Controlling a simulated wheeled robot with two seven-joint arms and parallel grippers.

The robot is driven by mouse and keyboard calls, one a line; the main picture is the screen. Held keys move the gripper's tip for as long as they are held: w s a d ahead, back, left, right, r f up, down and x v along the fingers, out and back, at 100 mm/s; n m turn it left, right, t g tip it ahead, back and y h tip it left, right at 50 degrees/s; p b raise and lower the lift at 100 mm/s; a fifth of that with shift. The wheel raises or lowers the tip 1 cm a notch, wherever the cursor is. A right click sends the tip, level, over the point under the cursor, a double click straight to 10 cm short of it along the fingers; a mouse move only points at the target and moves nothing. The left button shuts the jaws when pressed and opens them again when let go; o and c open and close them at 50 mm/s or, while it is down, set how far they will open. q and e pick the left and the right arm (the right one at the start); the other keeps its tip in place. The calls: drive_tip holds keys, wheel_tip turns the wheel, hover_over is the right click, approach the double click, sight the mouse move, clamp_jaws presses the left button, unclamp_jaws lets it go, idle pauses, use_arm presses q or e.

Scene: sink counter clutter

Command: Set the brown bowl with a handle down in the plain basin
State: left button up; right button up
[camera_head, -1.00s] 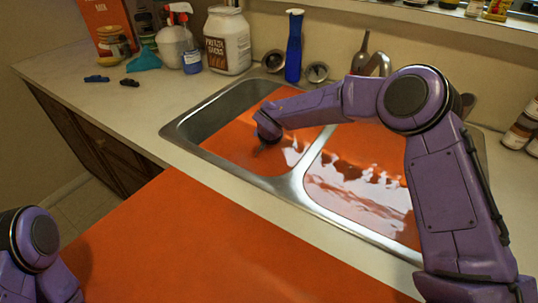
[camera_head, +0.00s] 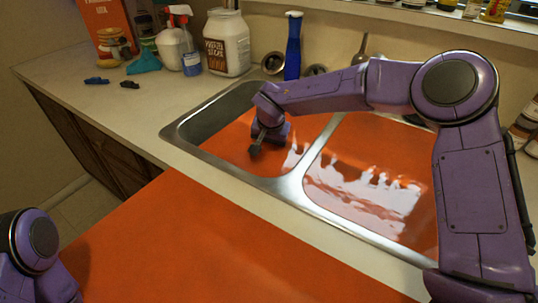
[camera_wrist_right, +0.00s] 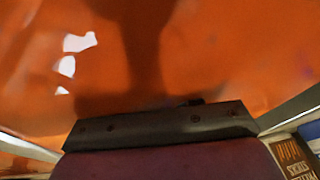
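I see no brown bowl with a handle in either view. The double sink has a left basin (camera_head: 232,143) and a right basin (camera_head: 345,172), both with orange floors and white glossy patches. My right gripper (camera_head: 257,149) hangs over the left basin, pointing down; its fingers are small and dark, and their opening cannot be made out. In the right wrist view a dark bar of the gripper crosses the bottom, above the orange surface (camera_wrist_right: 235,50), with no held thing visible. Only part of my left arm shows at lower left; its gripper is out of view.
Behind the sink stand a tall blue bottle (camera_head: 293,47), a white jar (camera_head: 228,43) and spray bottles (camera_head: 188,42). A teal cloth (camera_head: 143,64) lies at back left. A wide orange surface (camera_head: 200,245) fills the front.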

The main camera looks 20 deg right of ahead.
drive_tip(key=v, duration=0.5)
drive_tip(key=shift+s+r, duration=0.15)
drive_tip(key=shift+r, duration=0.15)
drive_tip(key=shift+r, duration=0.1)
